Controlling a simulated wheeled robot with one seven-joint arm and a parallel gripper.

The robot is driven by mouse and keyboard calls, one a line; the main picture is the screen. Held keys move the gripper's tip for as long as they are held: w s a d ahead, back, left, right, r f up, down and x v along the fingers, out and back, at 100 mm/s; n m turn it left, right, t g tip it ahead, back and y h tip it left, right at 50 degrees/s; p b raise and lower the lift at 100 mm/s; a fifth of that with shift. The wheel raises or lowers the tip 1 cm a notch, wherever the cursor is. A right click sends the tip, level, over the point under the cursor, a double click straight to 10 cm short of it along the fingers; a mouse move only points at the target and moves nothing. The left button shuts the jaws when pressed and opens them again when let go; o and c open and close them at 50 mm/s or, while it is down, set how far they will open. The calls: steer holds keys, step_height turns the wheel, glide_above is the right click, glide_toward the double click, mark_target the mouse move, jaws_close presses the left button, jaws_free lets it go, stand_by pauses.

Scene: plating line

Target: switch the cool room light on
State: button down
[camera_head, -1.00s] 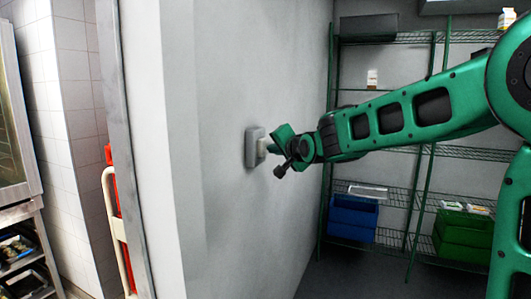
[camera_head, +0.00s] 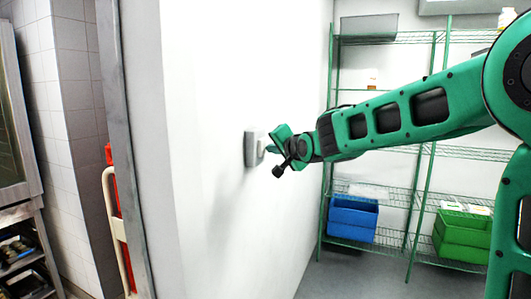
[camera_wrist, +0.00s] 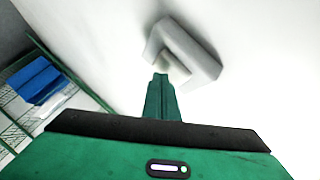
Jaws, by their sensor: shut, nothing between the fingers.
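The light switch is a grey box (camera_head: 250,148) with a paler rocker, mounted on the white wall. In the wrist view the switch (camera_wrist: 200,52) is straight ahead of the fingertips. My gripper (camera_head: 272,149) is shut and empty, its tips at the face of the switch. In the wrist view the closed green fingers (camera_wrist: 161,80) reach to the lower edge of the rocker; I cannot tell if they touch it. The room is brightly lit.
Green wire shelving (camera_head: 432,130) stands at the back right, with a blue crate (camera_head: 352,218) and green crates (camera_head: 463,238) low down. The door frame edge (camera_head: 125,150) is to the left. The floor before the shelves is clear.

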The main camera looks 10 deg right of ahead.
steer(key=shift+s+d, duration=0.25)
steer(key=s+d, duration=0.3)
steer(key=d, duration=0.2)
steer(key=shift+s, duration=0.25)
stand_by(0.4)
steer(key=s+d+f+n+g+h, duration=0.15)
steer(key=s+d+f+g, duration=0.25)
steer(key=s+d+f, duration=0.5)
steer(key=s+d+f+g+h, duration=0.35)
steer(key=s+d+f, duration=0.3)
steer(key=s, duration=0.55)
steer(key=s+f+n+g+y, duration=0.1)
steer(key=s+f+g, duration=0.3)
steer(key=s, duration=0.9)
steer(key=s+f+g+y, duration=0.1)
steer(key=s+f+g, duration=0.3)
steer(key=s, duration=0.9)
steer(key=shift+f+n+y, duration=0.3)
steer(key=shift+f+n, duration=0.05)
steer(key=shift+f, duration=0.4)
steer(key=shift+s+d, duration=0.1)
